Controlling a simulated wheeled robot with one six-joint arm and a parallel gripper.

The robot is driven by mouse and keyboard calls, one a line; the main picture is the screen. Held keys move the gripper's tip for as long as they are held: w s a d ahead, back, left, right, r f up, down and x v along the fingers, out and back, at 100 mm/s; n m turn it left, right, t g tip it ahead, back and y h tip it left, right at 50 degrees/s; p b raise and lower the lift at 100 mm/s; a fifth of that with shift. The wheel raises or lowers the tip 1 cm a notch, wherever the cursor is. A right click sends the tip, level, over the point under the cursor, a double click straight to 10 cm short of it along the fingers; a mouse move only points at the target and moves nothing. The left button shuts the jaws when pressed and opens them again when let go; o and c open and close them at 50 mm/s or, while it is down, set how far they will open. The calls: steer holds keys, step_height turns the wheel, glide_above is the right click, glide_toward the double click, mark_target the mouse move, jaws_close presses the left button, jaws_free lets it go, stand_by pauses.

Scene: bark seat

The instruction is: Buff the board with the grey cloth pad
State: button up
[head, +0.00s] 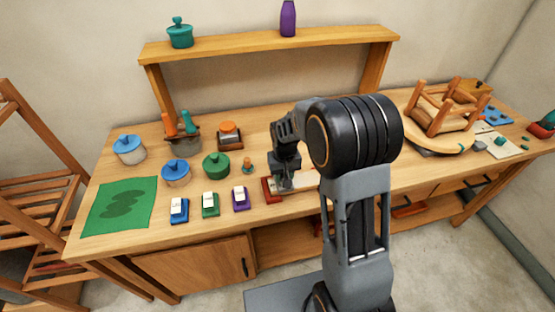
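A pale wooden board (306,179) lies on the workbench, with a dark red piece (268,191) at its left end. My gripper (285,186) points down at the board's left part, low over it or touching it. Its fingers are small and dark here, so I cannot tell whether they are open or shut. I cannot make out the grey cloth pad; something grey at the fingertips blends with the gripper. My arm hides the board's right part.
Left of the board, purple (240,199), green (210,205) and blue (179,210) blocks with white tops line the bench front. Lidded pots (176,173) and a green mat (120,207) are farther left. An upturned stool (442,110) is at the right. A raised shelf (270,43) spans the back.

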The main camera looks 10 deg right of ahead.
steer(key=shift+d, duration=0.65)
steer(key=shift+a+f, duration=0.1)
steer(key=shift+a, duration=1.9)
steer(key=shift+a+r+p, duration=0.1)
steer(key=shift+r+p, duration=0.3)
steer(key=shift+p, duration=0.05)
steer(key=shift+w+r+p, duration=0.1)
steer(key=shift+r+p, duration=0.2)
steer(key=shift+r, duration=1)
step_height(320, 180, up, 5)
steer(key=p, duration=0.4)
steer(key=shift+f, duration=0.15)
